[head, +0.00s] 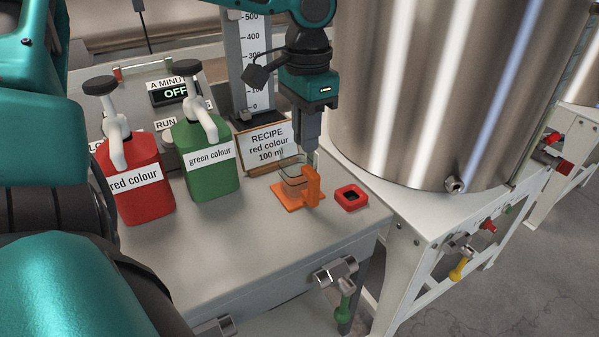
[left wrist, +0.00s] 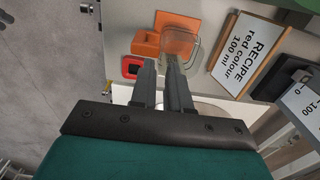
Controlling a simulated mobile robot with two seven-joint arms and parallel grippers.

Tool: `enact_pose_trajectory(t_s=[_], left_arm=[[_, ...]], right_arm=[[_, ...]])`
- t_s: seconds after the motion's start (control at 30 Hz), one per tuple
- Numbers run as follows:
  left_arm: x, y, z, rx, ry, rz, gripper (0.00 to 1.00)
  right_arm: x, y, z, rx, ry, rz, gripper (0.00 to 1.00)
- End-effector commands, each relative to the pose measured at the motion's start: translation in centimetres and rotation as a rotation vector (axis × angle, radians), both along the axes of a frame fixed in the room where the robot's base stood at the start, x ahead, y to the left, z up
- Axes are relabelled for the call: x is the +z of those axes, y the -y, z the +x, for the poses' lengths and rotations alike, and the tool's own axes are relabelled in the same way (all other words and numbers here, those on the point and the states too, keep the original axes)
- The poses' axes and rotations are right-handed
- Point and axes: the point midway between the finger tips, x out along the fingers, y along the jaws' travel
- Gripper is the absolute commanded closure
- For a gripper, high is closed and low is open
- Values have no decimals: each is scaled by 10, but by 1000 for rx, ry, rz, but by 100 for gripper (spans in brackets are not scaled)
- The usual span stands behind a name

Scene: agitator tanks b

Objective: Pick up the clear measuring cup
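The clear measuring cup (head: 291,171) stands on an orange stand (head: 288,195) near the right end of the grey bench top. Whether a fingertip touches the cup I cannot tell. My right gripper is not in view.
A recipe sign (head: 267,148) stands just behind the cup. A red square piece with a dark centre (head: 351,197) lies to its right. Red (head: 130,175) and green (head: 208,160) pump bottles stand left. A large steel tank (head: 440,90) rises at right. The bench front is clear.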

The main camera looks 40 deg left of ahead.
Motion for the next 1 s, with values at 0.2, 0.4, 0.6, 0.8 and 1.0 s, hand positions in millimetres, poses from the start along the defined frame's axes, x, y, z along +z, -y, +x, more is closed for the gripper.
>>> enact_pose_trajectory(t_s=[0.2,0.4,0.6,0.8,1.0], left_arm=[[-43,0,-1,1,-2,-1,84],[-54,0,0,1,0,0,84],[-76,0,-1,1,-3,0,84],[-103,0,0,0,-2,0,84],[-104,0,0,1,1,0,84]], right_arm=[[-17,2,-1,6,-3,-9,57],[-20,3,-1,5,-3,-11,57],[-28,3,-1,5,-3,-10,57],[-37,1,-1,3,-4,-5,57],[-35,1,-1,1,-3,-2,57]])
